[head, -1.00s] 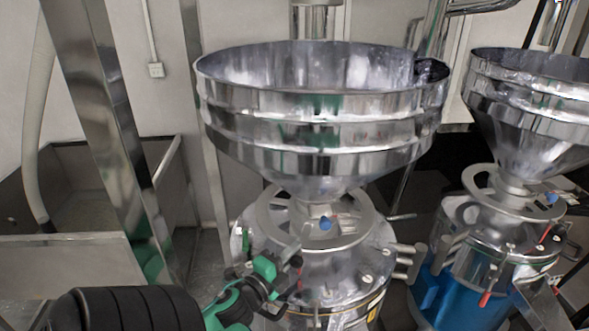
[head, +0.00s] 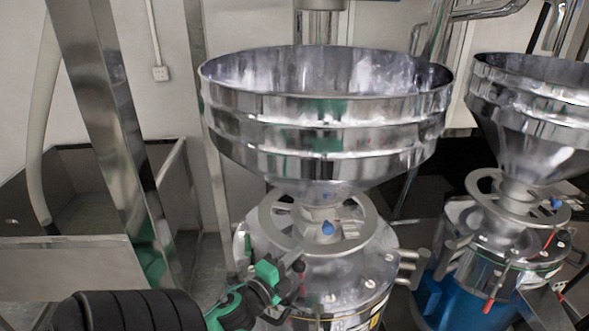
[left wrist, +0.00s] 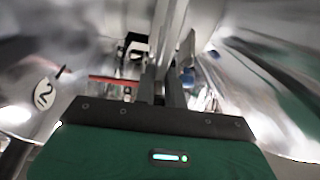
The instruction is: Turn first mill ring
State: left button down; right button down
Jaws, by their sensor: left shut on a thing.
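The first mill (head: 345,268) is the near steel machine under the big hopper (head: 325,108). A grey spoked ring (head: 268,216) lies around the hopper's neck on its top. Short metal rods (head: 411,253) stick out on its right side. My left gripper (head: 297,268), green and black, is at the mill's front left, below the spoked ring. It is shut on a narrow metal bar, which shows between the fingers in the left wrist view (left wrist: 165,40). Where this bar joins the mill is hidden. My right gripper is not in view.
A second mill (head: 490,235) with its own hopper (head: 530,110) and a blue base stands close on the right. A slanted steel post (head: 107,110) and an open metal bin (head: 75,255) are at the left. The hopper hangs closely above the spoked ring.

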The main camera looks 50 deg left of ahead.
pick_arm(q)
jog(key=shift+a+r, duration=0.1)
jog(key=shift+r, duration=0.05)
jog(key=c, duration=1.2)
grip_release()
jog(key=shift+s+f+b, duration=0.25)
jog(key=shift+s+b, duration=0.05)
jog(key=shift+s, duration=0.15)
jog(key=b+v, duration=0.2)
jog(key=v, duration=0.3)
jog(key=shift+s, duration=0.25)
jog(key=shift+s+d+r+b, duration=0.1)
jog(key=shift+s+d+b, duration=0.1)
jog(key=shift+s+b, duration=0.35)
